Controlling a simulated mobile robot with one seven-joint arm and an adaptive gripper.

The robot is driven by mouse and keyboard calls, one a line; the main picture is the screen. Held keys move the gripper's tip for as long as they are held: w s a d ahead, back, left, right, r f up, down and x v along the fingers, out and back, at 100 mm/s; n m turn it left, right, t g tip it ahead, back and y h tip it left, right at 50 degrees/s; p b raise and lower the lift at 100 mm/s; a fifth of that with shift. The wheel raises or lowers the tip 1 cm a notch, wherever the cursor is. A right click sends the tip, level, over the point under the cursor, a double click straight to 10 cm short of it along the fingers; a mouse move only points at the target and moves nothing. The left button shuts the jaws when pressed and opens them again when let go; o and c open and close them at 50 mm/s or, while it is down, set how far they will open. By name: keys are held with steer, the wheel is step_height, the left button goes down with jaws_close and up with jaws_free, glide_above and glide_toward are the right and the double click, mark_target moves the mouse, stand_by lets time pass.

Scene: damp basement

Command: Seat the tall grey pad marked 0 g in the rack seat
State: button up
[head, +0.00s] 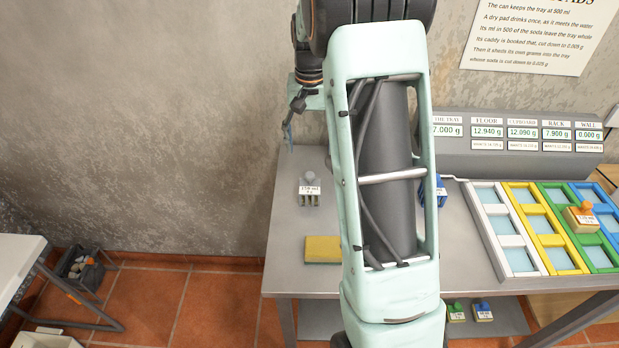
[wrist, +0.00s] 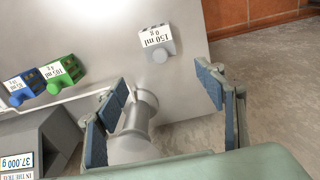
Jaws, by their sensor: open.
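The grey pad (head: 309,188) labelled 150 ml, 0 g stands on the grey table left of my arm in the head view. In the wrist view the same pad (wrist: 160,52) stands on the table, beyond my fingertips. My gripper (wrist: 163,82) is open, with its blue-padded fingers spread wide and apart from the pad. In the head view my gripper (head: 290,125) shows only in part, behind the pad and higher up. I cannot make out which place is the rack seat; my arm hides part of the table.
A grey cylindrical object (wrist: 134,125) shows between my fingers, nearer the wrist camera. Green (wrist: 62,70) and blue (wrist: 22,88) pads stand to its left. A yellow sponge (head: 322,250) lies at the table's front. A coloured tray (head: 505,241) holds an orange pad (head: 581,217) at right.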

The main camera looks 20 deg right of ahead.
glide_above(310, 177)
steer(key=f, duration=0.3)
steer(key=w+f, duration=0.1)
steer(key=f, duration=0.1)
steer(key=shift+a+f, duration=0.1)
steer(key=shift+f, duration=0.25)
steer(key=shift+s+f+p, duration=0.25)
steer(key=shift+f+p, duration=0.15)
steer(key=shift+f, duration=0.95)
steer(key=shift+s+f+p, duration=0.25)
steer(key=shift+f+p, duration=0.1)
steer(key=shift+f, duration=0.95)
steer(key=shift+s, duration=0.1)
jaws_close()
